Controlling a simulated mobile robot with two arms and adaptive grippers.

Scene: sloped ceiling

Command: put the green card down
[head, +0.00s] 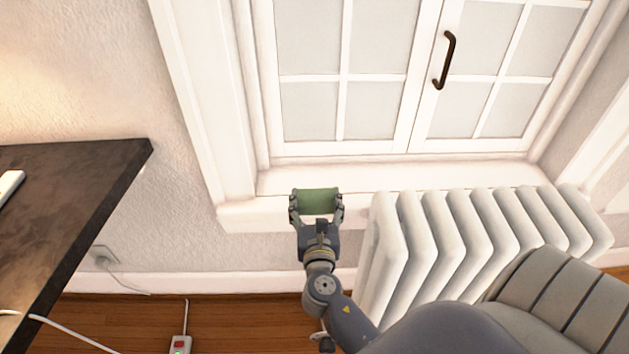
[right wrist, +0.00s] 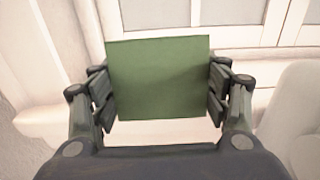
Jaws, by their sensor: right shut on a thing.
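The green card (head: 318,201) is a flat green piece held between the fingers of my right gripper (head: 317,208). In the head view it appears in front of the window sill (head: 370,176), near the sill's left part. In the right wrist view the card (right wrist: 158,78) fills the space between both fingers, and my right gripper (right wrist: 160,98) is shut on its left and right sides. I cannot tell whether the card touches the sill. My left gripper is not in view.
A white radiator (head: 470,235) stands right of my right gripper, below the sill. A closed white window (head: 380,70) with a dark handle is behind. A dark tabletop (head: 70,200) is at left. A power strip (head: 180,345) and cables lie on the wooden floor.

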